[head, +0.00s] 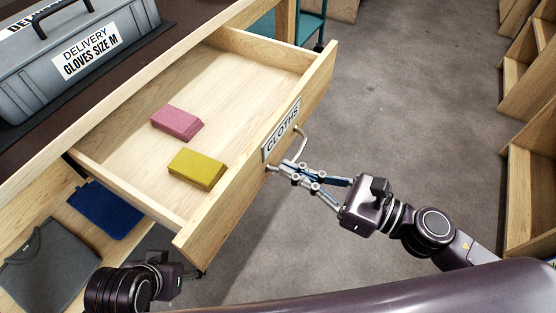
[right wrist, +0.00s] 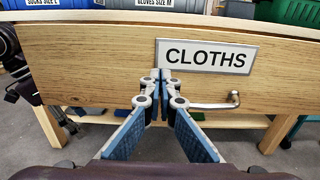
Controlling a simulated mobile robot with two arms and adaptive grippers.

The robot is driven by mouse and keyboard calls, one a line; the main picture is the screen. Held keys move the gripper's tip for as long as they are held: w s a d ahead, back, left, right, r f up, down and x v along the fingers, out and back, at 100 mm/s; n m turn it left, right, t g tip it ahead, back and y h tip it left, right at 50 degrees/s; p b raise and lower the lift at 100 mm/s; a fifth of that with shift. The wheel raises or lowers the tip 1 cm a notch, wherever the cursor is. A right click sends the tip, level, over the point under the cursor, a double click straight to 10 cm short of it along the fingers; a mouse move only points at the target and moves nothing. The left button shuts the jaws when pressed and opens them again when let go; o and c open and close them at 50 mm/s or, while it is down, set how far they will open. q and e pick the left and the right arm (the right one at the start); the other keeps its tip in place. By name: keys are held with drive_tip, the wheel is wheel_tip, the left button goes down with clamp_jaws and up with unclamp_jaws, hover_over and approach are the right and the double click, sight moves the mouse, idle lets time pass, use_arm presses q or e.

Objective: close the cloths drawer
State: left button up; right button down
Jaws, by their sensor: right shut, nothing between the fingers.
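The cloths drawer (head: 250,178) is pulled well out of the wooden bench, with its light wood front and "CLOTHS" label (head: 281,131) facing right. It holds a pink cloth stack (head: 177,123) and a yellow cloth stack (head: 198,169). Its metal handle (head: 301,143) also shows in the right wrist view (right wrist: 212,105), partly hidden by my fingers. My right gripper (head: 276,167) is shut and empty, its tips at the drawer front beside the handle and below the label; whether they touch is unclear. My left gripper (head: 190,272) is at the lower left, its fingers mostly hidden.
A grey case (head: 95,70) labelled "DELIVERY GLOVES SIZE M" stands on the bench top. A dark shirt (head: 48,268) and a blue folded cloth (head: 105,210) lie on a shelf below. Wooden shelving (head: 530,165) stands at the right. The grey floor between is clear.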

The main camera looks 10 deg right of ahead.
sight(265, 158)
drive_tip(key=shift+x, duration=0.9)
use_arm(q)
drive_tip(key=shift+s+a+r+g+p, duration=0.1)
drive_tip(key=shift+s+a+g+p, duration=0.1)
drive_tip(key=shift+s, duration=0.3)
drive_tip(key=shift+s+a+r+g+p, duration=0.1)
drive_tip(key=shift+s+g+p, duration=0.1)
drive_tip(key=shift+s, duration=0.3)
use_arm(e)
drive_tip(key=shift+x, duration=0.8)
